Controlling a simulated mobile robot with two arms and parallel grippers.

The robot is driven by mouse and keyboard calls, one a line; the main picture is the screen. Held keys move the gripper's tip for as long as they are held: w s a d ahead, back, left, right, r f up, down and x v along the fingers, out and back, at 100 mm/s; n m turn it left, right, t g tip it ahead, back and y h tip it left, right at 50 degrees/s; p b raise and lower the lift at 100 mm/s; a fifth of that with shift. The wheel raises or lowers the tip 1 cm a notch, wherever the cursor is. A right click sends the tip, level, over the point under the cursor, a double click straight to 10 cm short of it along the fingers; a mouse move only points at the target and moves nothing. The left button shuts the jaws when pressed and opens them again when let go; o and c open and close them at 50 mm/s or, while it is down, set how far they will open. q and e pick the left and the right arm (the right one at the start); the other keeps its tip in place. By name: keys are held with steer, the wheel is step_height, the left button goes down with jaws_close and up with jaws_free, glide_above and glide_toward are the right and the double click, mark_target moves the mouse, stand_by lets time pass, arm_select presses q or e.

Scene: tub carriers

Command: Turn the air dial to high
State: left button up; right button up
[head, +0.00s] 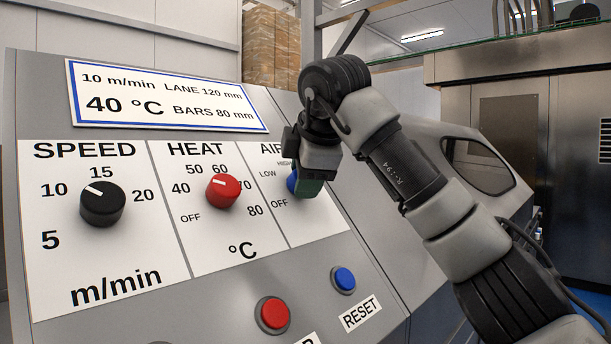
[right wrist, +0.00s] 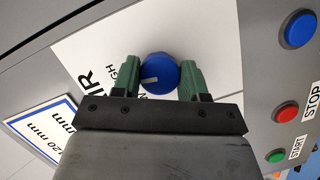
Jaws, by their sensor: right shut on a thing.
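The blue air dial (head: 291,182) is on the right part of the sloping panel, mostly hidden behind my right gripper (head: 303,186) in the head view. In the right wrist view, the dial (right wrist: 160,74) sits between the two green fingers, which are shut on its sides. Its white mark points left in that view, roughly toward the partly covered word HIGH. In the head view, LOW and OFF show left of the dial, and HIGH is partly hidden above it. My left gripper is not in view.
The black speed dial (head: 102,204) and red heat dial (head: 222,191) are left of the air dial. A red button (head: 272,315) and blue reset button (head: 343,279) are below. A green start button (right wrist: 276,155) shows in the right wrist view.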

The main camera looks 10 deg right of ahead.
steer(key=o, duration=0.9)
steer(key=shift+o, duration=0.2)
steer(key=shift+r, duration=0.1)
steer(key=v, duration=1)
steer(key=shift+s+r, duration=0.2)
steer(key=shift+s, duration=0.05)
steer(key=shift+f, duration=0.1)
